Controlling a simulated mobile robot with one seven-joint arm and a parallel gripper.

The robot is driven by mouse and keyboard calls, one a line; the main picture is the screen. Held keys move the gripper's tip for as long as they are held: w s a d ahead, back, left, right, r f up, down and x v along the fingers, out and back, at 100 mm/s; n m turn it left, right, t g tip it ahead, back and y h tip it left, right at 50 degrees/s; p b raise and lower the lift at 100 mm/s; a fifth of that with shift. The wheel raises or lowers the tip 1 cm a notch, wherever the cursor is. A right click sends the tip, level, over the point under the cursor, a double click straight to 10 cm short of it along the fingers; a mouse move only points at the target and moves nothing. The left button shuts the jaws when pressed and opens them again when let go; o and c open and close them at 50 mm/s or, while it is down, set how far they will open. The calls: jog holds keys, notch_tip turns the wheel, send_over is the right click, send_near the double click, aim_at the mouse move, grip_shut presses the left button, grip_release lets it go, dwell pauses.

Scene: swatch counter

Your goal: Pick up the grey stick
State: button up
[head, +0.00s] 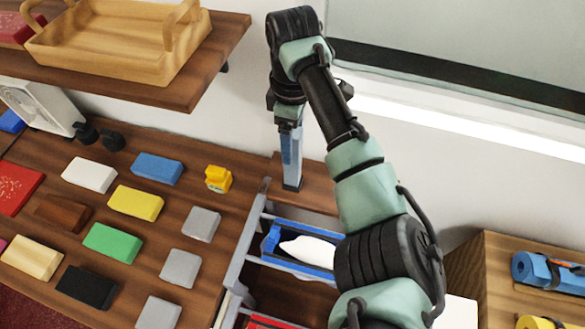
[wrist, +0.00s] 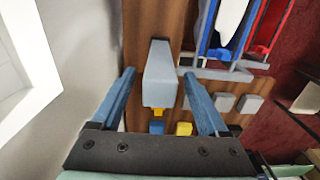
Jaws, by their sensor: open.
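The grey stick (wrist: 160,80) is a pale grey, long block with straight edges. In the wrist view it shows between my two blue fingers, with a visible gap on each side. My gripper (wrist: 158,74) is open and the fingers do not touch the stick. In the head view my gripper (head: 291,178) points straight down over the back of the wooden counter, behind the open drawer. There the stick cannot be told apart from the fingers.
An open drawer (head: 243,250) with a blue tray holding a white item lies close in front. Several coloured blocks and a yellow toy (head: 218,179) are to the left. A shelf with a wooden basket (head: 115,45) hangs upper left. The wall is close behind.

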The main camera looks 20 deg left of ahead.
jog(key=shift+f, duration=1.1)
grip_shut()
dwell(0.6)
